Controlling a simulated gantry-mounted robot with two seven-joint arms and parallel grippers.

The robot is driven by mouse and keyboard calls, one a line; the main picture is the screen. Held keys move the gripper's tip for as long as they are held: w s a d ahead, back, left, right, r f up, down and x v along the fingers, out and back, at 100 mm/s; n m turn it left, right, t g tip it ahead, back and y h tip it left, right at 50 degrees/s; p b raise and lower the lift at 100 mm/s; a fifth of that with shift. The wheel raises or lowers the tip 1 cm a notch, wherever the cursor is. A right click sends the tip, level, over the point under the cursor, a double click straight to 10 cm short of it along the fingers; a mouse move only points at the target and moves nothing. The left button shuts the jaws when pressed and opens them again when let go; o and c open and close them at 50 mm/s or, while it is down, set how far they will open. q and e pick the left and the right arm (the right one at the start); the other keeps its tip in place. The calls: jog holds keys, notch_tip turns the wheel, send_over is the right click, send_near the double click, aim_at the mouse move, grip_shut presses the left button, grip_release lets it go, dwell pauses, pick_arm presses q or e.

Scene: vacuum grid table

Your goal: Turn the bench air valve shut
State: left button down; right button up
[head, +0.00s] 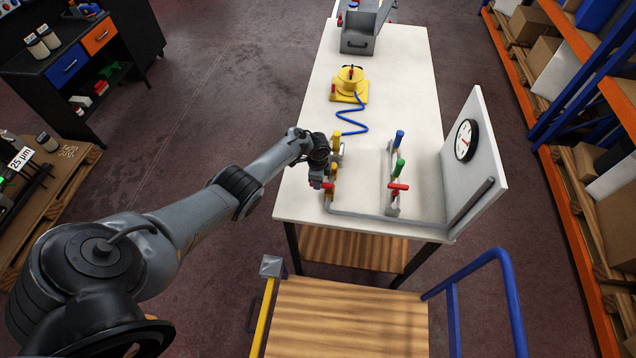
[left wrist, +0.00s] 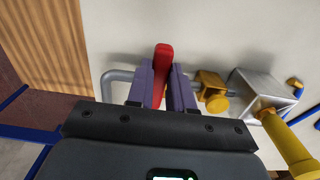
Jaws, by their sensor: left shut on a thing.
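My left gripper (head: 322,185) reaches in from the left to the near left part of the white bench and is at a red valve handle (head: 329,186). In the left wrist view its two purple fingers (left wrist: 160,92) are shut on the red handle (left wrist: 162,62), whose end sticks out past the fingertips. A grey pipe (left wrist: 117,76) runs up to the valve from the left. A yellow fitting (left wrist: 213,90) and a silver block (left wrist: 262,90) sit to the right. The valve body is mostly hidden by the gripper. My right gripper is not in view.
Yellow handles (head: 336,138) stand just behind the gripper. A second row holds blue (head: 399,138), green (head: 398,167) and red (head: 399,187) handles. A white panel with a gauge (head: 464,140) stands at right. A wooden-decked cart (head: 345,320) is in front.

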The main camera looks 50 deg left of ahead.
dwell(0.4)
pick_arm(q)
jog(key=c, duration=1)
grip_release()
notch_tip(320, 180, up, 11)
jog(key=p, duration=0.4)
jog(key=shift+f, duration=0.1)
